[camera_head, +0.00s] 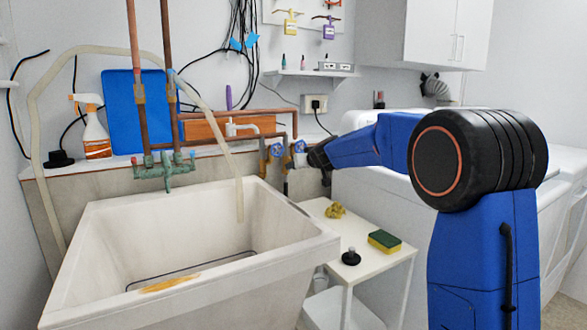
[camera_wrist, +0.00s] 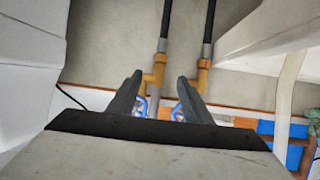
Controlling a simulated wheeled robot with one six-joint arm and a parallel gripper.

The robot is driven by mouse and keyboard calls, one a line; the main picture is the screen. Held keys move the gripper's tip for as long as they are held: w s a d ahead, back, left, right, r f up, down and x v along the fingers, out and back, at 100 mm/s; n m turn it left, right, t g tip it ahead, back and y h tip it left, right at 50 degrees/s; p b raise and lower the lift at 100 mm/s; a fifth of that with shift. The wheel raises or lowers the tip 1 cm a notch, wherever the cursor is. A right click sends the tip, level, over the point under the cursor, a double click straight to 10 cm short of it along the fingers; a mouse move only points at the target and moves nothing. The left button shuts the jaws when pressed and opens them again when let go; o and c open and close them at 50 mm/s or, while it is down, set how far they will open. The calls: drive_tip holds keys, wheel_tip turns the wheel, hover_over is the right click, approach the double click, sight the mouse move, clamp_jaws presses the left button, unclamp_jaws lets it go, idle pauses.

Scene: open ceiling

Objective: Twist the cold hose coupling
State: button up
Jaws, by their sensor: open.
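Two brass valves with blue handles sit on the wall right of the sink; in the head view they are the left valve (camera_head: 264,160) and the right valve (camera_head: 299,147). In the wrist view each has a brass elbow, a grey hose coupling and a black hose: the left coupling (camera_wrist: 162,45) and the right coupling (camera_wrist: 206,49). I cannot tell which is cold. My gripper (camera_wrist: 160,77) is open, its fingers either side of the left brass elbow (camera_wrist: 154,76) in that view. Contact is unclear. In the head view my gripper (camera_head: 318,157) is beside the right valve, partly hidden.
The white sink (camera_head: 95,225) stands left. A small white side table (camera_head: 325,228) holds a sponge (camera_head: 384,240), a black plug (camera_head: 351,257) and a yellow item (camera_head: 335,210). A white appliance (camera_head: 365,210) stands right, close to my arm.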

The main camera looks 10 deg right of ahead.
drive_tip(key=v, duration=0.5)
drive_tip(key=shift+s+d, duration=0.1)
drive_tip(key=shift+s, duration=0.15)
